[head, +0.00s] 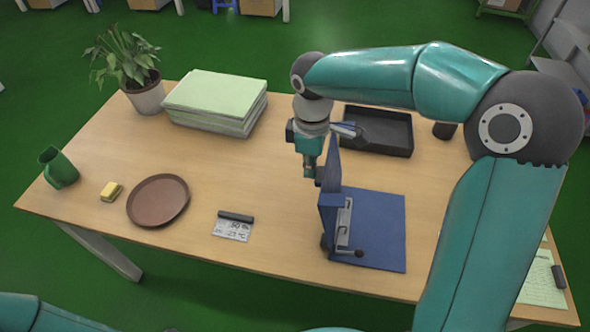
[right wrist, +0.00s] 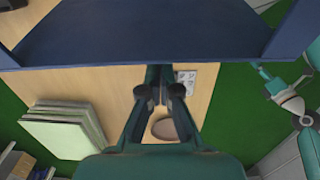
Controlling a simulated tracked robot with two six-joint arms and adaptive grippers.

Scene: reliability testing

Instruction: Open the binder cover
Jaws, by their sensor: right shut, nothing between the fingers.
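The blue binder (head: 384,226) lies on the table right of centre in the head view, with its metal ring mechanism (head: 344,224) exposed along the left side. Its cover (head: 331,184) stands about upright at that left side, seen nearly edge-on. My right gripper (head: 309,174) points down just left of the cover's far part; it is shut and empty. Whether it touches the cover is unclear. In the right wrist view the shut fingers (right wrist: 160,72) sit below the broad blue cover (right wrist: 150,35). My left gripper (right wrist: 262,70) shows small at the right there, its jaws unclear.
A black tray (head: 378,148) and dark cup (head: 444,131) stand behind the binder. A paper stack (head: 215,98), potted plant (head: 147,95), brown plate (head: 142,213), sponge (head: 110,192), green cup (head: 58,168) and small display (head: 233,229) are left.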

